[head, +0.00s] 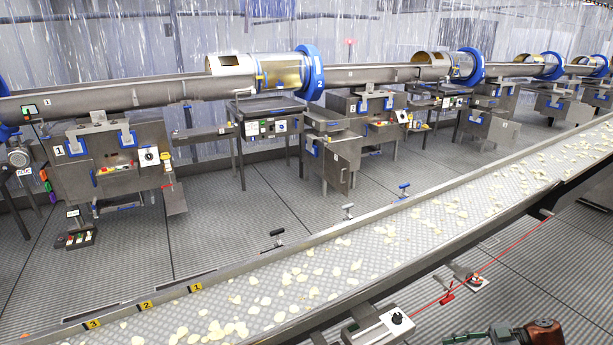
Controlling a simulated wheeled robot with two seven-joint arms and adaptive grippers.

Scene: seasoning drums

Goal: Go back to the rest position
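Neither of my grippers shows in the head view, and I see no arm that is clearly mine. I cannot tell whether they are open or shut. A long conveyor (345,242) runs from the lower left to the upper right, with pale chips scattered along its belt. Behind it, a row of seasoning drums with blue rings (310,73) sits in line with a long grey pipe (150,92).
Grey machine cabinets (110,178) with controls stand under the pipe. Bare tiled floor (225,215) lies between. A control box (385,325) and a brown and black device (540,332) are at the near side.

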